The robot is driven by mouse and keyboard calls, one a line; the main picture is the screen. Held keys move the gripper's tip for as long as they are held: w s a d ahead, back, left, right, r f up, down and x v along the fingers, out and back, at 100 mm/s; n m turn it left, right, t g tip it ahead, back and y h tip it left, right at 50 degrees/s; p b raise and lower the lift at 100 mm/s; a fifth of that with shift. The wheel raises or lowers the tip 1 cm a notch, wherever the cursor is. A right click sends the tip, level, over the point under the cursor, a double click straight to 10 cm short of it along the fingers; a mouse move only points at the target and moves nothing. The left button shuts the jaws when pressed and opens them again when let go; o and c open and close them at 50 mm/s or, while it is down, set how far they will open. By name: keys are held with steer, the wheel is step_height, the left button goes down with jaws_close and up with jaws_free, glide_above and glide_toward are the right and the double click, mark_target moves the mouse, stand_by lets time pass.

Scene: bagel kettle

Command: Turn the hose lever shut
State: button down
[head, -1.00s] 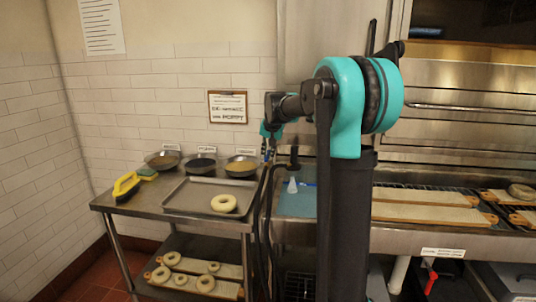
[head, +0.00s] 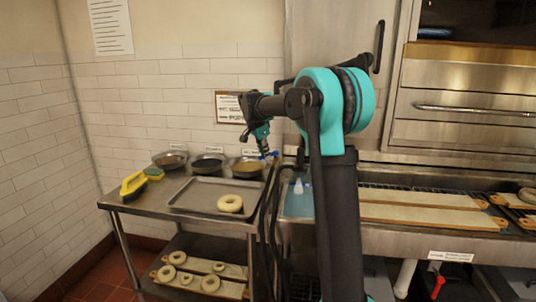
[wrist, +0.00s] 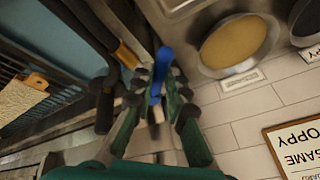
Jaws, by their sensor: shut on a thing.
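The hose lever (wrist: 161,66) is a small blue handle in the wrist view, standing between my green fingers. In the head view a bit of blue lever (head: 274,154) shows beside my gripper (head: 264,151). In the wrist view my gripper (wrist: 158,88) is closed around the lever's lower part, and its upper end sticks out past the fingertips. Dark hoses (head: 271,205) hang at the right end of the steel table in the head view. The fingers partly hide the lever's base.
The steel table (head: 140,204) holds a tray (head: 196,197) with a bagel (head: 230,203), several bowls and a yellow brush (head: 132,184). A blue basin (head: 297,205) is right of the hoses. A red-handled valve (head: 437,286) is low at right. A wall sign (wrist: 300,150) is close by.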

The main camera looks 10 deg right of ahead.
steer(key=shift+w+a+m+g+h, duration=0.3)
steer(key=shift+w+m+g, duration=0.45)
steer(key=shift+m, duration=0.9)
steer(key=shift+w+a+m+g+h, duration=0.1)
steer(key=shift+w+m+g+h, duration=0.35)
steer(key=shift+w+m, duration=0.9)
steer(key=shift+w+a+m+g+h, duration=0.15)
steer(key=shift+w+m+g+h, duration=0.35)
steer(key=shift+m, duration=1.4)
steer(key=shift+w, duration=0.15)
steer(key=c, duration=1.5)
jaws_free()
steer(key=v, duration=1.2)
steer(key=shift+d, duration=0.15)
